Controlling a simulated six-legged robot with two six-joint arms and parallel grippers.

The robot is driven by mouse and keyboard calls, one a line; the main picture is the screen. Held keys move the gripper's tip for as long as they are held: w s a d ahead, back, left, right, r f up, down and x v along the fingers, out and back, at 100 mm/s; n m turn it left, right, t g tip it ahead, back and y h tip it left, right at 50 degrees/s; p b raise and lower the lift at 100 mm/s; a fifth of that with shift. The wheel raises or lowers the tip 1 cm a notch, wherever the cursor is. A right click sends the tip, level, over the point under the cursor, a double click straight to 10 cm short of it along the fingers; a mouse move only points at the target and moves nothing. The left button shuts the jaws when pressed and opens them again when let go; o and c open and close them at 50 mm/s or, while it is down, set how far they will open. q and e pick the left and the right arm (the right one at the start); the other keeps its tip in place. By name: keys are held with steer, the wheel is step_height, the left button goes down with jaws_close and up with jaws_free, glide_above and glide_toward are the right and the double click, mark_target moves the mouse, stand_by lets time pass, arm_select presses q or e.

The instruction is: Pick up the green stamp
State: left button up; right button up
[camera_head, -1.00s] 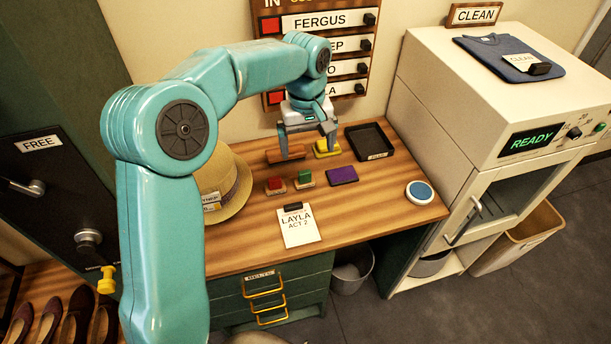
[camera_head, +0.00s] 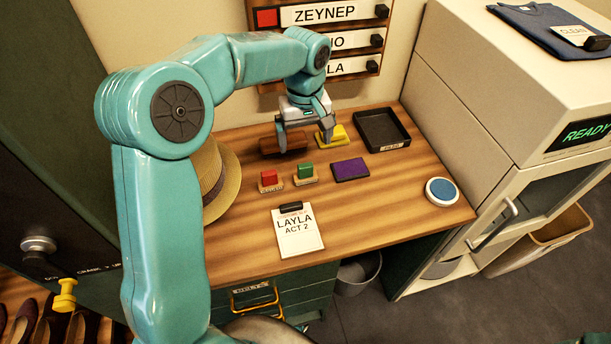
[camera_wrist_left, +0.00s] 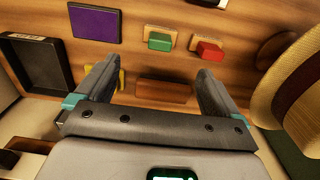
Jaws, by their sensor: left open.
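The green stamp (camera_head: 305,170) stands on the wooden table between a red stamp (camera_head: 268,178) and a purple pad (camera_head: 351,169). In the left wrist view the green stamp (camera_wrist_left: 160,41) lies beyond the fingertips, beside the red stamp (camera_wrist_left: 207,50) and the purple pad (camera_wrist_left: 95,22). My left gripper (camera_head: 306,146) is open and empty, behind the green stamp and above the back of the table. It also shows in the left wrist view (camera_wrist_left: 157,75), its fingers spread to either side of a brown block (camera_wrist_left: 164,91). My right gripper is not in view.
A yellow stamp (camera_head: 332,137) and a black tray (camera_head: 382,131) are at the back. A straw hat (camera_head: 222,185) sits left. A clipboard (camera_head: 298,232) lies in front, and a round blue pad (camera_head: 442,191) near the right edge. Bare wood lies between them.

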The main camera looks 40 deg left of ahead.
mark_target(305, 165)
arm_select(q)
steer(key=f, duration=0.6)
steer(key=shift+w, duration=0.3)
steer(key=shift+d+f, duration=0.1)
steer(key=shift+f, duration=0.2)
steer(key=shift+s+f, duration=0.1)
steer(key=shift+s, duration=0.15)
step_height(305, 165, down, 5)
steer(key=shift+f+p, duration=0.15)
steer(key=shift+p, duration=0.45)
steer(key=shift+s, duration=0.2)
steer(key=shift+w, duration=0.2)
steer(key=c, duration=1.2)
steer(key=shift+o, duration=0.2)
steer(key=shift+s, duration=0.1)
